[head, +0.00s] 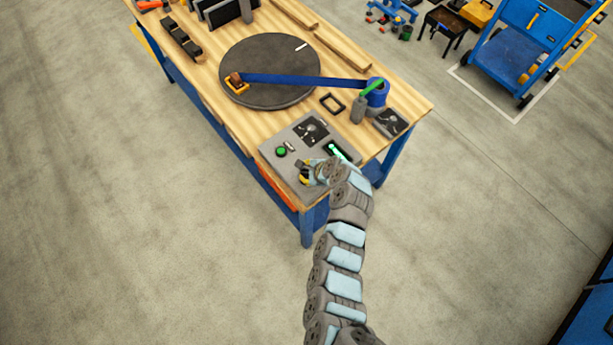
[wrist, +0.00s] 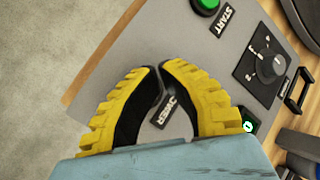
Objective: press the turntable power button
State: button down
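The turntable (head: 268,70) is a dark round disc on the wooden workbench. Its grey control panel (head: 279,139) lies at the bench's near corner and fills much of the wrist view (wrist: 115,65). My gripper (head: 304,172) is over the panel's near part. A dark label (wrist: 166,107), partly covered and seeming to read POWER, shows between the fingers.
A green START button (wrist: 205,4) and a black dial (wrist: 268,68) are on the panel. A green-lit display (head: 339,152) sits beside my wrist. A blue arm (head: 300,80) spans the disc from a blue post (head: 376,96). The floor left of the bench is clear.

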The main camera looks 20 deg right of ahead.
jog(key=shift+r+p, duration=2.05)
jog(key=shift+r, duration=1)
jog(key=shift+w+f, duration=0.1)
